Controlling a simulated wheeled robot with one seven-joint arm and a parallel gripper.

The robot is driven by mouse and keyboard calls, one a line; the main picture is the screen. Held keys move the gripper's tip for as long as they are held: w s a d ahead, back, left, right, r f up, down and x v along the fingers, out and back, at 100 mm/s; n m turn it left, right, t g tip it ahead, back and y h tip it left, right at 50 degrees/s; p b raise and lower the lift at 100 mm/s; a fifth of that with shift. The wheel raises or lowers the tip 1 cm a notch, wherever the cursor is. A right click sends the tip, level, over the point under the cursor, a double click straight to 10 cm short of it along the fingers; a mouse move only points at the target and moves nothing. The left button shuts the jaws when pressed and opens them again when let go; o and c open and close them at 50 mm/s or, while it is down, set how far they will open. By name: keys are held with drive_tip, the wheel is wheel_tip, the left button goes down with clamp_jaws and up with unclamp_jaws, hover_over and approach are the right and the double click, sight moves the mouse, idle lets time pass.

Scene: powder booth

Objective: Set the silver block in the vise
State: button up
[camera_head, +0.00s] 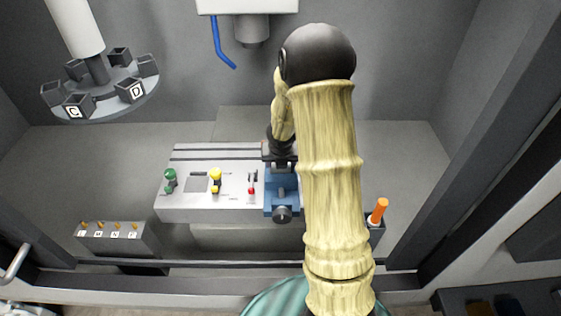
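The blue vise (283,203) stands at the right part of the grey machine table, with a dark round knob at its front. My gripper (282,158) is over the rear of the vise, pointing down, and partly hidden by my own pale arm. A small light-grey patch shows between the gripper and the vise; I cannot tell if it is the silver block or a vise jaw. The fingers are too small and dark to tell open from shut. The silver block is not clearly seen anywhere else.
The table (232,212) carries a green knob (170,177), a yellow knob (215,175) and a red-tipped lever (251,189). A lettered carousel (100,106) hangs upper left, a spindle head (250,27) above. A labelled rack (115,240) is left; an orange handle (378,211) is right.

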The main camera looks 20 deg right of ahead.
drive_tip(key=o, duration=1.3)
drive_tip(key=shift+c, duration=0.2)
drive_tip(key=shift+r, duration=0.1)
drive_tip(key=p+v, duration=0.6)
drive_tip(key=v, duration=1.1)
drive_tip(key=shift+s, duration=0.15)
